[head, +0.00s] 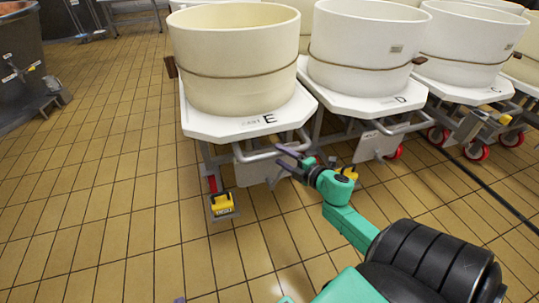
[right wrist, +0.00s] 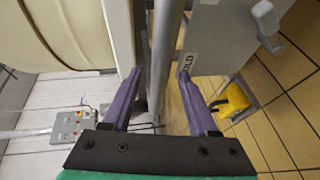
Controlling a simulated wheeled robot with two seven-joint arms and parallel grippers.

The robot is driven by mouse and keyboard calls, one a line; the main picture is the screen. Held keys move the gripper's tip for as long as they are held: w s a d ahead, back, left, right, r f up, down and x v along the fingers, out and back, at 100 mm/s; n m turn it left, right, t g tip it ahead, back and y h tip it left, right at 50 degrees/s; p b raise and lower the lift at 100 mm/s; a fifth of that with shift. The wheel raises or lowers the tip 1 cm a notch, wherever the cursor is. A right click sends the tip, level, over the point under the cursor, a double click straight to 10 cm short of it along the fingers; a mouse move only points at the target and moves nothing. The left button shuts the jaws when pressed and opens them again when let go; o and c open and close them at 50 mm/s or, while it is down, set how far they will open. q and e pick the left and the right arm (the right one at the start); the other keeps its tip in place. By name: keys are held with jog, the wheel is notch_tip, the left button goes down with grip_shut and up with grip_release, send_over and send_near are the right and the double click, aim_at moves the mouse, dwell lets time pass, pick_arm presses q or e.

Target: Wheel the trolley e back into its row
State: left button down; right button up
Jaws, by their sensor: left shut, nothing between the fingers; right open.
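Trolley E (head: 213,124) has a white deck marked E and bears a cream vat (head: 228,83) with a brown band. It stands at the left end of the row, its front edge nearer me than trolley D's (head: 349,100). My right gripper (head: 284,161) is open at the front handle of E (head: 262,154). In the right wrist view, a grey bar (right wrist: 162,50) runs between the open fingers (right wrist: 157,95); contact is unclear. A yellow pedal (head: 222,204) sits low at E's front left. Only a tip of my left gripper (head: 180,300) shows at the bottom edge; it is shut and empty.
Trolley C (head: 478,94) stands right of D, with red casters. Another yellow pedal (head: 348,173) is near my right gripper. A dark vat (head: 18,50) stands far left. A black hose (head: 490,190) lies on the right floor. The tiled floor (head: 110,190) left of E is clear.

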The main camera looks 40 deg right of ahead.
jog(key=w, duration=0.2)
jog(key=w+f+b, duration=0.1)
jog(key=w, duration=0.2)
jog(key=shift+w+a, duration=0.15)
grip_shut()
jog(key=shift+f, duration=0.1)
dwell(1.0)
